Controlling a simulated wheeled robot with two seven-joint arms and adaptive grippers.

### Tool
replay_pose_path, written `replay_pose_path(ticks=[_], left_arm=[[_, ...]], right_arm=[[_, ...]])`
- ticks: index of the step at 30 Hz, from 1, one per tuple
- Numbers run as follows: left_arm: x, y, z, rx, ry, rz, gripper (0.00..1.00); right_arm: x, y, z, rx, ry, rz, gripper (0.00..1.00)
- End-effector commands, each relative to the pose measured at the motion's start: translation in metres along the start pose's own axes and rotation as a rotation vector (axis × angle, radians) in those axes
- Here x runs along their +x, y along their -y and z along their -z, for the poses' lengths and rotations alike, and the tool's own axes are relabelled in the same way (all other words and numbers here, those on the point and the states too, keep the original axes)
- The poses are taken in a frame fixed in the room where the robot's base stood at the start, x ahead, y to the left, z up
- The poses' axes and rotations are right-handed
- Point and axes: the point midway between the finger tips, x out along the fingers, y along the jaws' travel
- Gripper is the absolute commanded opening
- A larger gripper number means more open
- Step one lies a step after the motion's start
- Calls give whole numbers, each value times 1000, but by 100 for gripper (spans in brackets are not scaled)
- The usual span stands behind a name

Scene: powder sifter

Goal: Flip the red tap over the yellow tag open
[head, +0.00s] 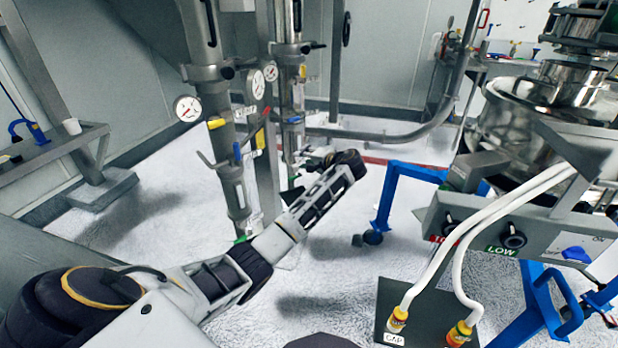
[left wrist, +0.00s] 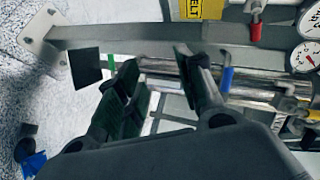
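The red tap (head: 267,114) is small in the head view, on the pipework between the two upright columns. A yellow tag (head: 260,138) sits just below it. In the left wrist view the red tap handle (left wrist: 256,33) shows at the upper right, with a lettered yellow tag (left wrist: 190,9) to its left. My left gripper (head: 293,183) is to the right of and below the tap in the head view. In the wrist view its two fingers (left wrist: 155,62) are spread with nothing between them, apart from the tap. My right gripper is not in view.
A blue lever (head: 237,152) and a yellow lever (head: 216,123) are on the near column. Round gauges (head: 187,108) stick out close by. A blue frame (head: 402,175) and a control box with white hoses (head: 513,235) stand at the right.

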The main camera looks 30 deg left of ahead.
Motion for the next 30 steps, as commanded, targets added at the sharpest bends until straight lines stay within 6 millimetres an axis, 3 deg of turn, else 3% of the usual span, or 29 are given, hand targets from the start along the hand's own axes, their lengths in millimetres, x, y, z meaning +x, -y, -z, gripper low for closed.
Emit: replay_pose_path(ticks=[15,30], left_arm=[[-13,-49,-26,9,-29,-109,37],[-16,-57,-31,10,-33,-128,37]], right_arm=[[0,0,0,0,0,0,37],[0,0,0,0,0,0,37]])
